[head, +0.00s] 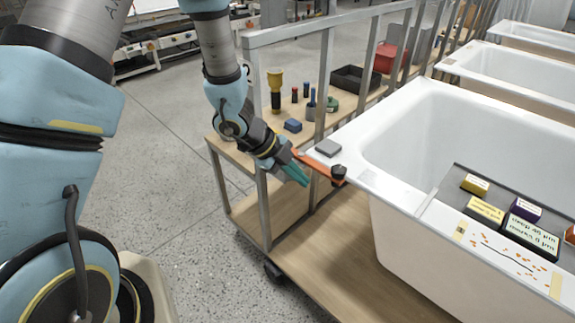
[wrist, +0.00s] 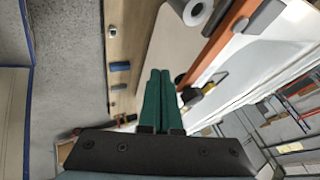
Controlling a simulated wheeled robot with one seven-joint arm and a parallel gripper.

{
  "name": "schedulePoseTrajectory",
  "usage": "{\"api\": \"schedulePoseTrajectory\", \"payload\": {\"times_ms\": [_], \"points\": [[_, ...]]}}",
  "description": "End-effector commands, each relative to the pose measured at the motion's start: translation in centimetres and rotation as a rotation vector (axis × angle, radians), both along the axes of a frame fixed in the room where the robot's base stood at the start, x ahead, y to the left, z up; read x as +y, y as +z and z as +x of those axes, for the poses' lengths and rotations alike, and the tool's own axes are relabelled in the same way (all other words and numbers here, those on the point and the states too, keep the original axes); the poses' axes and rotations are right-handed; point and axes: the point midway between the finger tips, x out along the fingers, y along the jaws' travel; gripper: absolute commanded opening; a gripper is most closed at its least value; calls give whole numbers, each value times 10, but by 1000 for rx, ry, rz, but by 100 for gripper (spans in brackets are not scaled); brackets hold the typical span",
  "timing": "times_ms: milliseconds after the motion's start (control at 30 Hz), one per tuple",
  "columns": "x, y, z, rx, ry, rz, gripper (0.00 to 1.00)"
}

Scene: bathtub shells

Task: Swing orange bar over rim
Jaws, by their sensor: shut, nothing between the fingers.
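In the wrist view the orange bar (wrist: 228,36) slants across the upper right, beside the white rim. My gripper (head: 298,176) has teal fingers and is just left of the bar, outside the tub. In the wrist view my gripper (wrist: 160,72) has its fingers together and empty, left of the bar. I cannot tell whether it touches the bar.
A grey block (head: 328,147) lies on the rim beside the bar. A dark tray (head: 462,185) with several small boxes spans the tub. A metal rail (head: 327,75) and a wooden shelf with bottles stand behind my gripper. The wooden deck (head: 340,240) below is clear.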

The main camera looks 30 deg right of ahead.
Motion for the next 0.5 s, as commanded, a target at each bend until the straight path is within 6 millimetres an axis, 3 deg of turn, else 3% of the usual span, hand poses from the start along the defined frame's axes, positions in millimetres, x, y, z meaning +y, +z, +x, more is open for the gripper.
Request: {"api": "schedulePoseTrajectory", "payload": {"times_ms": [200, 500], "points": [[-29, 1, 6, -1, -2, 0, 0], [-41, -2, 10, 0, 0, 0, 0]]}}
